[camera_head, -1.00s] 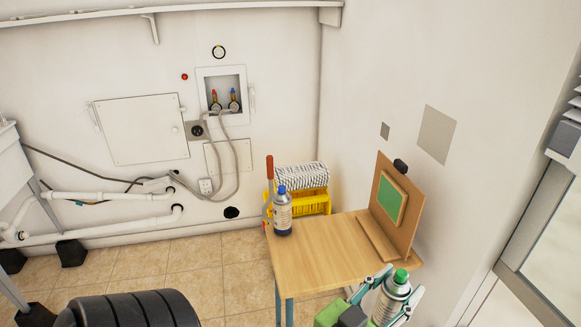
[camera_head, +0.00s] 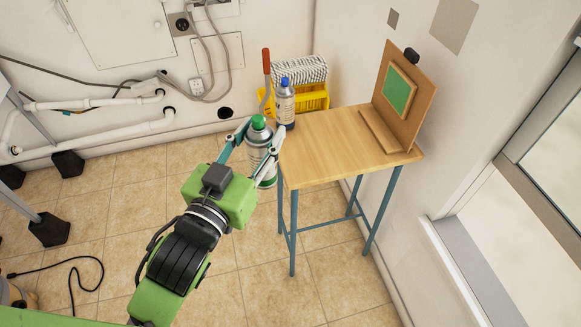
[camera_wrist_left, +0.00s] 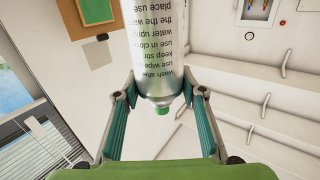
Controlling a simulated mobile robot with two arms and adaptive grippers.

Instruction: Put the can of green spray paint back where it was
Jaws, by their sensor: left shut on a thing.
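The spray can with the green cap (camera_head: 260,152) is between the fingers of my left gripper (camera_head: 259,143), which is shut on it. It is roughly upright, at the left end of the wooden table (camera_head: 330,160) in the head view, overlapping that edge; I cannot tell its height over the tabletop. In the left wrist view the can (camera_wrist_left: 158,50) shows its printed side and green cap between both fingers (camera_wrist_left: 160,95). My right gripper is out of view.
A board with a green square (camera_head: 397,92) stands on the table's right side, by the wall. A yellow mop wringer bucket (camera_head: 312,98) with a mop head is behind the table. The middle of the tabletop is clear. Pipes (camera_head: 95,103) run along the left wall.

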